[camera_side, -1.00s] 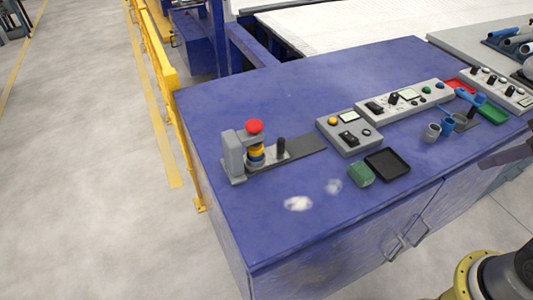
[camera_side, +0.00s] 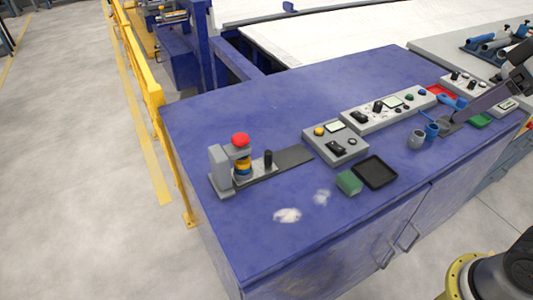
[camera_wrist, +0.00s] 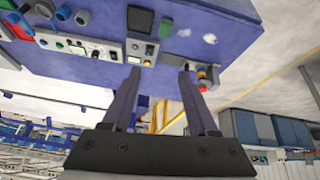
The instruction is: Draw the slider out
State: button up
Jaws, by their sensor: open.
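The slider (camera_side: 258,170) is a light plate with an upright black knob (camera_side: 268,158), on a dark flat rail (camera_side: 292,159) at the left of the blue bench. My gripper is at the right edge in the side view, far from the slider. In the wrist view my gripper (camera_wrist: 159,72) is open with nothing between its fingers. The red-capped stack (camera_wrist: 202,76) shows there just beyond the right finger, which partly hides the slider area.
Right of the rail are a grey switch box (camera_side: 336,143) and a long control panel (camera_side: 388,106). A green block (camera_side: 349,182) and black tray (camera_side: 374,172) lie in front. The bench's front left is clear.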

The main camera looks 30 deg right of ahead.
jog(key=w+a+r+n+g, duration=0.1)
jog(key=w+r, duration=0.2)
jog(key=w, duration=0.3)
jog(key=w+a+r+n, duration=0.1)
jog(key=w+a+r, duration=0.15)
jog(key=w, duration=0.35)
jog(key=n+g, duration=0.3)
jog(key=g, duration=0.2)
send_over(268, 151)
notch_tip(268, 151, down, 25)
notch_tip(268, 151, down, 13)
jog(key=shift+s+r, duration=0.1)
grip_shut()
